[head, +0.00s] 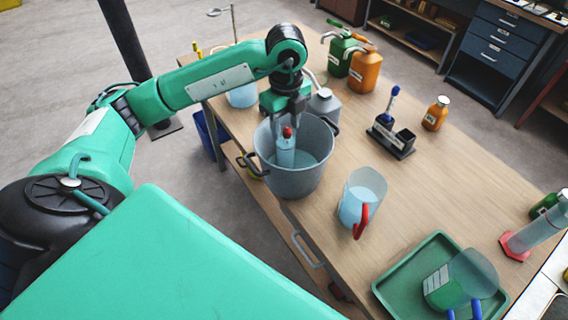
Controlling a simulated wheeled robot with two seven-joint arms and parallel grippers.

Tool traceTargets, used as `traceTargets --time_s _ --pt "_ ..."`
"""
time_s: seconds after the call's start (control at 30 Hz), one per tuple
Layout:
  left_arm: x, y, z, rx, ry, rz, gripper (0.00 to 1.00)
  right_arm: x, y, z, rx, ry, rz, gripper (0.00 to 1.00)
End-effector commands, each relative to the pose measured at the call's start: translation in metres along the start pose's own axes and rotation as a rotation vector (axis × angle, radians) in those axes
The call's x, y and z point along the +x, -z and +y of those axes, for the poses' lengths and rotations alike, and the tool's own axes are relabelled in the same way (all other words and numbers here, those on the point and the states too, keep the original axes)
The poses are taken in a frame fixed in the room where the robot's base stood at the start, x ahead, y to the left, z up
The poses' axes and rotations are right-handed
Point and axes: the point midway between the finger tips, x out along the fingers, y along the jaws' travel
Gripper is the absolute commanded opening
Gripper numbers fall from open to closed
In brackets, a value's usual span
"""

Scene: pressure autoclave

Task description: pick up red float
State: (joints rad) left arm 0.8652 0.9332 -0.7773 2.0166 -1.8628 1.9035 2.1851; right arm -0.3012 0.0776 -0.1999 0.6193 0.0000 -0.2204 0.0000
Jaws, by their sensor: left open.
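The red float (287,132) shows as a small red tip on a pale blue cylinder (286,152) inside the grey bucket (292,184). The bucket holds light blue liquid and stands near the left edge of the wooden table. My left gripper (287,121) points down into the bucket from above, with its fingers at the red float. The jaws are open. Whether a finger touches the float cannot be told. My right gripper is not in view.
A clear pitcher (360,197) with a red handle stands right of the bucket. A green tray (424,250) lies at the front right. The table's middle (420,185) is clear.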

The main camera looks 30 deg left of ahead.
Motion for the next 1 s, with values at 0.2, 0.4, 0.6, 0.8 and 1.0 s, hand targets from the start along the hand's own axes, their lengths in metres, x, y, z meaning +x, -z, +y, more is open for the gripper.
traceTargets --time_s 0.2,0.4,0.6,0.8,1.0 --pt "0.0 0.0 0.0 0.0 0.0 0.0 0.12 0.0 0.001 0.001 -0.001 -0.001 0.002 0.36" --pt "0.0 0.0 0.0 0.0 0.0 0.0 0.0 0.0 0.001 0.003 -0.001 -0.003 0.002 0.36" --pt "-0.001 0.0 0.0 0.0 0.001 0.0 0.0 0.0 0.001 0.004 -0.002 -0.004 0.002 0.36" --pt "-0.011 0.0 -0.001 0.0 0.003 0.0 0.0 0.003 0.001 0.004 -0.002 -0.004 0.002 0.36" --pt "-0.037 0.0 -0.001 -0.001 0.005 0.0 0.0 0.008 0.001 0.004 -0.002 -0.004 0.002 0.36"
